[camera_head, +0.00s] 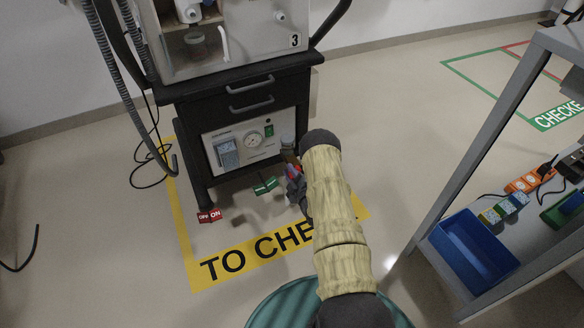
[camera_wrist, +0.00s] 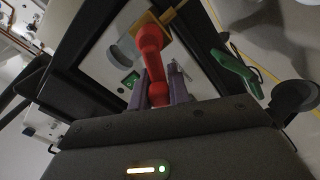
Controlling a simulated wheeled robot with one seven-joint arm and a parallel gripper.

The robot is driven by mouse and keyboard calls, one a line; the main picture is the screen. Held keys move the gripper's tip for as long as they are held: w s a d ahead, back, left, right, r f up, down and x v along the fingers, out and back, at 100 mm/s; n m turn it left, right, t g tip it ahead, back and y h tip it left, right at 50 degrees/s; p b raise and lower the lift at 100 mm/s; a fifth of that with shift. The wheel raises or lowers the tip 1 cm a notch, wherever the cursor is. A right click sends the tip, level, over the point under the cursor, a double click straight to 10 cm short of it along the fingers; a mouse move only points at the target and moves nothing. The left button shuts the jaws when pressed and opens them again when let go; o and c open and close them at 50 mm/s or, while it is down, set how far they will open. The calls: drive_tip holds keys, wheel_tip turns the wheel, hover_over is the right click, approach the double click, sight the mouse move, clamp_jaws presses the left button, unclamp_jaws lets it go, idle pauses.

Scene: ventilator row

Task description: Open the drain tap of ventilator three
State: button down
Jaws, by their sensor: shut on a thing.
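Ventilator three (camera_head: 235,40), marked with a "3", stands on a black trolley with a cream front panel (camera_head: 230,128) low down. The drain tap has a red handle (camera_wrist: 151,45) and a brass-coloured body (camera_wrist: 157,24), seen close in the wrist view. My gripper (camera_wrist: 160,92) is shut on the red handle, one purple finger on each side of its lower end. In the head view my gripper (camera_head: 294,175) is at the panel's lower right, partly hidden by my arm. The tap is mostly hidden there, with only a little red showing.
A green piece (camera_head: 265,186) and a red OFF/ON piece (camera_head: 210,216) show low by the trolley. A green lever (camera_wrist: 236,72) is right of the tap in the wrist view. A shelf with a blue bin (camera_head: 470,252) stands at right.

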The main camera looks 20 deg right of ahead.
drive_tip(key=shift+a+f+n+p, duration=0.1)
drive_tip(key=shift+f+n+p, duration=0.25)
drive_tip(key=shift+n, duration=0.55)
drive_tip(key=shift+a+f+n+p, duration=0.1)
drive_tip(key=shift+f+n+p, duration=0.2)
drive_tip(key=shift+n, duration=0.6)
drive_tip(key=c, duration=1.3)
unclamp_jaws()
drive_tip(key=s+p, duration=0.3)
drive_tip(key=s, duration=0.2)
drive_tip(key=s+p, duration=0.4)
drive_tip(key=s, duration=0.2)
drive_tip(key=s+d+p, duration=0.1)
drive_tip(key=s+p, duration=0.3)
drive_tip(key=s, duration=0.2)
drive_tip(key=shift+s, duration=0.2)
